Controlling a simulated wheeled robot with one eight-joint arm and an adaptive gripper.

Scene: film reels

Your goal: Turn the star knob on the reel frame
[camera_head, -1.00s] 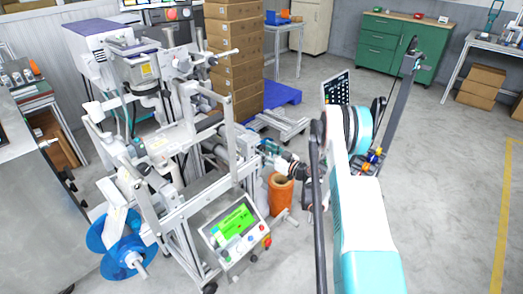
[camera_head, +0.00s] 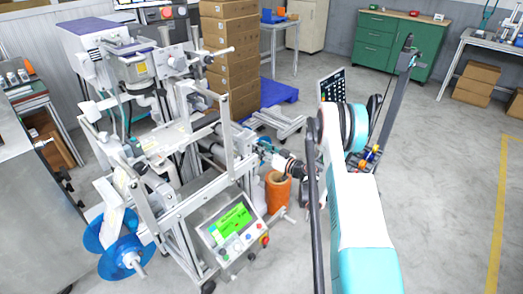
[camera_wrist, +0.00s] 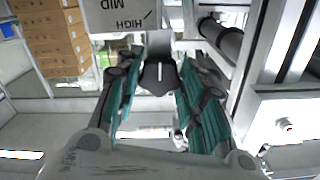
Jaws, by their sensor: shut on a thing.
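The star knob (camera_wrist: 159,76) is dark with a white line on it. In the wrist view it lies between the fingertips of my gripper (camera_wrist: 155,84), below a plate marked HIGH and MID (camera_wrist: 126,17). The teal-padded fingers are closed on the knob from both sides. In the head view the metal reel frame (camera_head: 168,207) stands left of centre. My gripper (camera_head: 268,153) reaches in at its right side, and the knob is hidden there.
A control panel with a green screen (camera_head: 232,220) sits low on the frame. An orange cylinder (camera_head: 278,191) stands close under my wrist. A blue reel (camera_head: 120,257) is at lower left, and stacked boxes (camera_head: 230,60) stand behind. Floor at right is open.

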